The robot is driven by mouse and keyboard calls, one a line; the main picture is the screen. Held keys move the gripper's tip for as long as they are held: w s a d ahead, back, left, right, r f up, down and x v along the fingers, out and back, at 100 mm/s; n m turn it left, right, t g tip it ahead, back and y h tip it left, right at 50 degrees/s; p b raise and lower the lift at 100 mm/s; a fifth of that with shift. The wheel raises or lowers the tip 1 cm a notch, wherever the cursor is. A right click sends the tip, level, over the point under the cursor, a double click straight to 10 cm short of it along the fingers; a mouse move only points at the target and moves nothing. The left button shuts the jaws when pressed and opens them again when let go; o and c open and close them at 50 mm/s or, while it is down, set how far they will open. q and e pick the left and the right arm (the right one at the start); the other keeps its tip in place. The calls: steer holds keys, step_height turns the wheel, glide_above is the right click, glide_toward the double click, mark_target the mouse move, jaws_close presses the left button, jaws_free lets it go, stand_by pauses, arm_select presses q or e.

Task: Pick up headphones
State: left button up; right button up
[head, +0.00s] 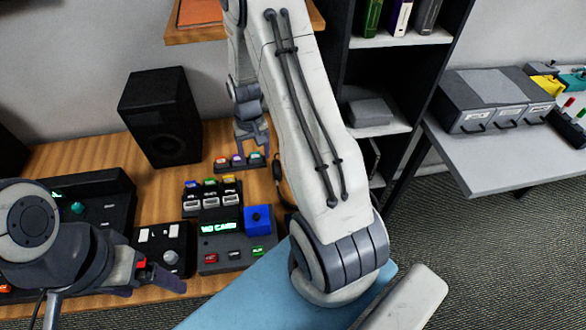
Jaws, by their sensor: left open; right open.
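I cannot make out any headphones in the head view; my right arm covers part of the desk and the shelf behind. My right gripper (254,154) points down over the back of the wooden desk, open, just above a small device with coloured tops (240,161). I cannot tell whether it touches that device. A thin dark cable (279,178) lies just right of it. My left gripper (148,277) is open at the lower left, over the front of the desk near a black box with a knob (166,249).
A black speaker (160,118) stands on the wooden desk (75,155). A grey console with a blue block (258,219) sits at the desk's front. A dark shelf (400,42) stands behind. A grey table (480,172) at right holds a drawer box (490,88).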

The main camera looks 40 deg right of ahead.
steer(key=m, duration=0.2)
glide_above(277, 175)
steer(key=f, duration=0.3)
steer(key=d+f, duration=0.1)
steer(key=f, duration=0.1)
steer(key=shift+w+f, duration=0.25)
steer(key=shift+w, duration=0.1)
step_height(277, 175, down, 4)
steer(key=shift+r+p, duration=0.15)
steer(key=shift+p, duration=0.35)
steer(key=shift+f, duration=0.6)
steer(key=f+p, duration=0.1)
steer(key=f, duration=0.1)
steer(key=f+p, duration=0.1)
steer(key=f, duration=0.1)
steer(key=shift+w+f, duration=0.2)
steer(key=shift+f, duration=0.4)
jaws_close()
